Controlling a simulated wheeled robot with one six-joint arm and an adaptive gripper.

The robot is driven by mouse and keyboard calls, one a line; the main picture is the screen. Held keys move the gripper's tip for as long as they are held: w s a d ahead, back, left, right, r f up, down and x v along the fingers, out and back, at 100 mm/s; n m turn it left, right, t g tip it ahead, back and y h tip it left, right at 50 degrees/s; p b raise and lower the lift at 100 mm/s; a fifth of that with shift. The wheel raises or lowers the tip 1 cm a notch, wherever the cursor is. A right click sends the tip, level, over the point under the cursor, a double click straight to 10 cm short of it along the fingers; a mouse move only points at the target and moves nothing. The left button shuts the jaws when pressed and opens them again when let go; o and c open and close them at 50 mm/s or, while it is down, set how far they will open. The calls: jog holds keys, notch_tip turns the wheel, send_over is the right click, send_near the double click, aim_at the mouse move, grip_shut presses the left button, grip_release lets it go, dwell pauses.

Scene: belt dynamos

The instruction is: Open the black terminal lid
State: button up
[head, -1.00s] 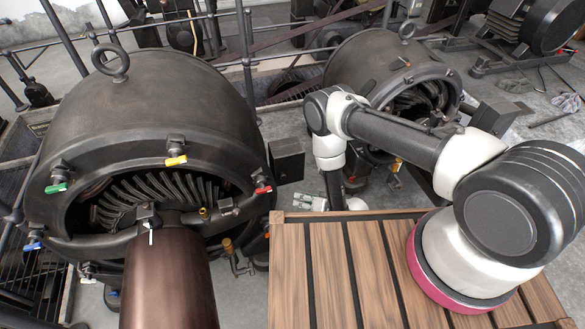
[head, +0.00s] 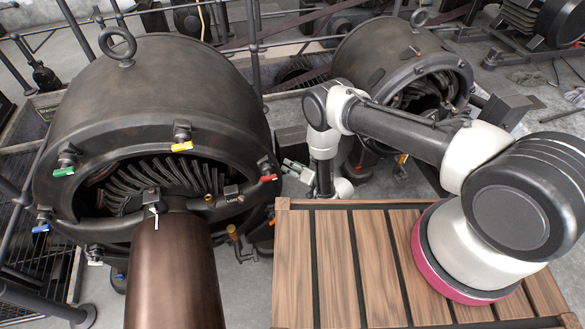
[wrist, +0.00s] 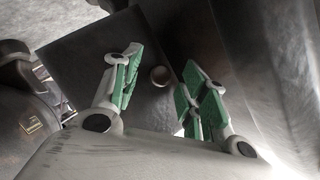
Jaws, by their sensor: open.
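The black terminal lid (head: 288,138) is a dark, flat square on the right side of the near dynamo (head: 160,95), partly behind my arm in the head view. In the wrist view the dark lid panel (wrist: 95,50) fills the middle, with a small round knob (wrist: 160,76) on it. The lid looks shut. My gripper (head: 294,168) is at the lid's lower edge in the head view. In the wrist view its green-padded fingers (wrist: 160,84) are open, with the knob showing between them. I cannot tell whether they touch the lid.
A slatted wooden platform (head: 330,265) lies in front, under my arm's base. A brown cylinder (head: 170,275) stands before the near dynamo. A second dynamo (head: 385,60) stands behind my arm.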

jog(key=shift+c, duration=0.3)
grip_shut()
